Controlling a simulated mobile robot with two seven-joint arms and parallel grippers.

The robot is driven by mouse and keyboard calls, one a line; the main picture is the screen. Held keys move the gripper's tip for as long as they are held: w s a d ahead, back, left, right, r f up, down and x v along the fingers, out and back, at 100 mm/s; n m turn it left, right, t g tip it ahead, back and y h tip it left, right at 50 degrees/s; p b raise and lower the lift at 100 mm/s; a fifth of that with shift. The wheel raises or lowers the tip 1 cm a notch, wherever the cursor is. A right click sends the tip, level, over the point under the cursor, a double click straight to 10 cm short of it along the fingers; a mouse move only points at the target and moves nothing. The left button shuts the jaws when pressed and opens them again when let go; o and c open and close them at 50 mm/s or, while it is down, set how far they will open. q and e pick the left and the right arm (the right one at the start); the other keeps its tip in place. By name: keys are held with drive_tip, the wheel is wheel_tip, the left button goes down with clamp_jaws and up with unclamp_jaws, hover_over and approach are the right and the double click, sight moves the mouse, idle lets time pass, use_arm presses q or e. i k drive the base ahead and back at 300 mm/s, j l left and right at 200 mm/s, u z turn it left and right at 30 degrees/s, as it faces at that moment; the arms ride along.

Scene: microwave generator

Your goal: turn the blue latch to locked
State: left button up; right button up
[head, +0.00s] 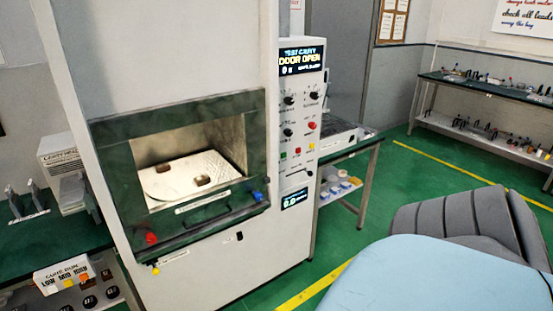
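The blue latch (257,196) is a small blue piece at the lower right of the dark green frame (255,130) around the microwave cavity. It is too small to tell which way it is turned. A red knob (152,238) sits at the frame's lower left, and a small yellow piece (155,271) is below it. The cavity (190,175) shows open, with a pale plate inside. The display (301,59) at the top of the control panel reads "DOOR OPEN". Neither of my grippers is in view.
A control panel (300,125) with knobs and buttons is right of the cavity. A small box (68,277) marked LOW, MID, HIGH is at the lower left. A large light blue and grey shape (450,275) fills the lower right. Green floor is clear between.

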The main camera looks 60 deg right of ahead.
sight(257, 196)
drive_tip(key=z, duration=1.6)
drive_tip(key=i+j+u, duration=0.15)
drive_tip(key=i+u, duration=0.2)
drive_tip(key=i, duration=0.15)
drive_tip(key=i+u, duration=0.3)
drive_tip(key=i, duration=0.25)
